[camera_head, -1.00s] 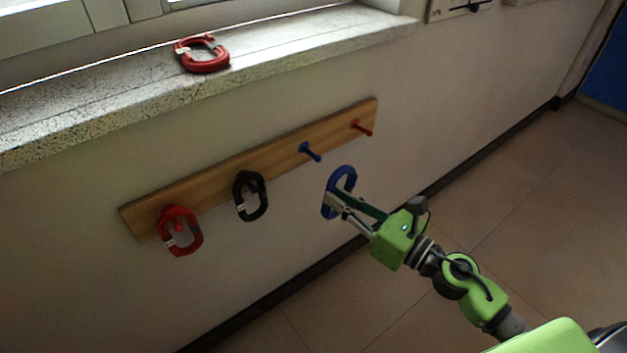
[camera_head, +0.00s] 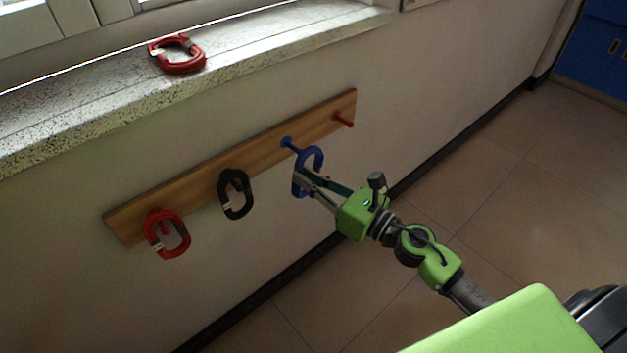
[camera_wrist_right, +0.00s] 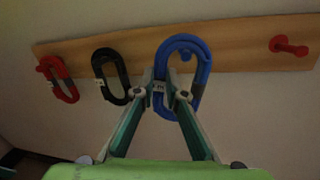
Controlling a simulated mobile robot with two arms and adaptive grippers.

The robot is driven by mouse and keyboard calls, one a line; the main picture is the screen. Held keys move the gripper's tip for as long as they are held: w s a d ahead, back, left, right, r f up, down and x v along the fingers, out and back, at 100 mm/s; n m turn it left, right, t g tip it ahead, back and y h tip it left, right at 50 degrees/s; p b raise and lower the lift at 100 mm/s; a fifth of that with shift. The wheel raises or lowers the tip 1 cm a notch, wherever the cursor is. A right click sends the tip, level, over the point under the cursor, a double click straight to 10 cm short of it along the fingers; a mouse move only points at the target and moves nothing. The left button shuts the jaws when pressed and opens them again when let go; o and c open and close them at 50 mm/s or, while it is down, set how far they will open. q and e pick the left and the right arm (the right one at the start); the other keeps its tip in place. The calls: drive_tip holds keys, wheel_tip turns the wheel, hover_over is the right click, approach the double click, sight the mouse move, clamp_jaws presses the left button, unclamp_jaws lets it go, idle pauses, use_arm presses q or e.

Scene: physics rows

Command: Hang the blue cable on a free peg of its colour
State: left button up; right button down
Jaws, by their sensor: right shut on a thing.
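The blue cable (camera_head: 319,156) is a closed loop held upright in front of the wooden peg board. My right gripper (camera_head: 302,180) is shut on its lower left part. The blue peg (camera_head: 288,143) sticks out right beside the loop's upper left in the head view; I cannot tell whether it passes through the loop. In the right wrist view the blue cable (camera_wrist_right: 207,68) overlaps the board, with my right gripper (camera_wrist_right: 165,88) on its lower side. My left gripper is not in view.
The board (camera_head: 262,157) also carries a red cable (camera_head: 180,245), a black cable (camera_head: 238,208) and a bare red peg (camera_head: 343,119). Another red cable (camera_head: 180,67) lies on the stone sill (camera_head: 250,50) above. The floor (camera_head: 455,190) at right is clear.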

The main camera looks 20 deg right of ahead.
sight(296, 169)
drive_tip(key=shift+d+p+x, duration=0.15)
drive_tip(key=shift+x, duration=0.85)
drive_tip(key=shift+d+p+x, duration=0.15)
drive_tip(key=shift+x, duration=0.9)
drive_tip(key=shift+w+a+f, duration=0.15)
drive_tip(key=shift+w+f, duration=0.15)
drive_tip(key=shift+w, duration=0.25)
drive_tip(key=shift+w+a+f, duration=0.2)
drive_tip(key=shift+w+f, duration=0.1)
drive_tip(key=shift+w, duration=0.2)
drive_tip(key=shift+w+b, duration=0.1)
drive_tip(key=shift+b, duration=0.2)
drive_tip(key=shift+f, duration=0.2)
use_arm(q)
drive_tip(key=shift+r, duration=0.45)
use_arm(e)
drive_tip(key=shift+w, duration=0.1)
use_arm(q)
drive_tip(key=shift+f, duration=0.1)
